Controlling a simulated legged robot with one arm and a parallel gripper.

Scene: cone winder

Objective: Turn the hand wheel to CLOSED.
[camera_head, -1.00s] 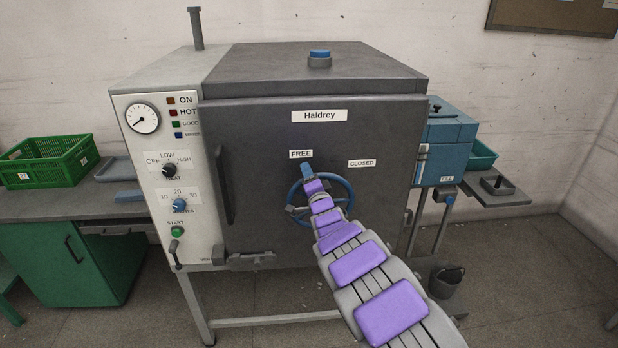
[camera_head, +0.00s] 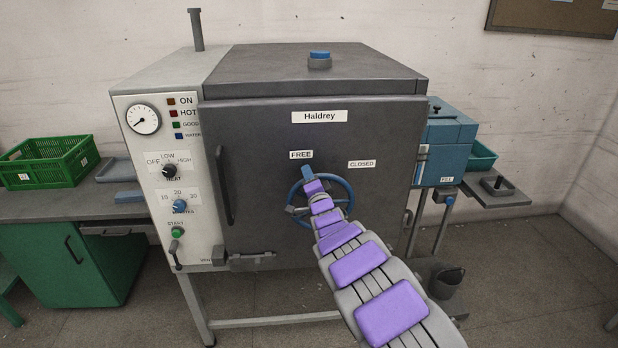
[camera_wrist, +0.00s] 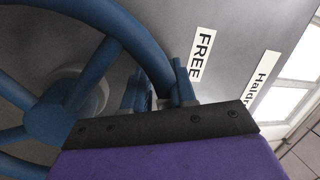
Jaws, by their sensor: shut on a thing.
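The blue hand wheel (camera_head: 349,190) is on the front door of the dark machine, and it fills the left of the wrist view (camera_wrist: 107,14). Its blue pointer (camera_head: 307,171) stands just under the FREE label (camera_head: 301,154). The CLOSED label (camera_head: 362,163) is to the right of the wheel. My gripper (camera_wrist: 160,95) is shut on the wheel's rim near the FREE label. My arm hides the lower right part of the wheel in the head view.
The machine door (camera_head: 270,140) has a long handle (camera_head: 222,185) on its left and a latch (camera_head: 250,259) below. A control panel (camera_head: 160,215) is at left. A blue fill box (camera_head: 447,150) stands at right. A bucket (camera_head: 446,281) is on the floor.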

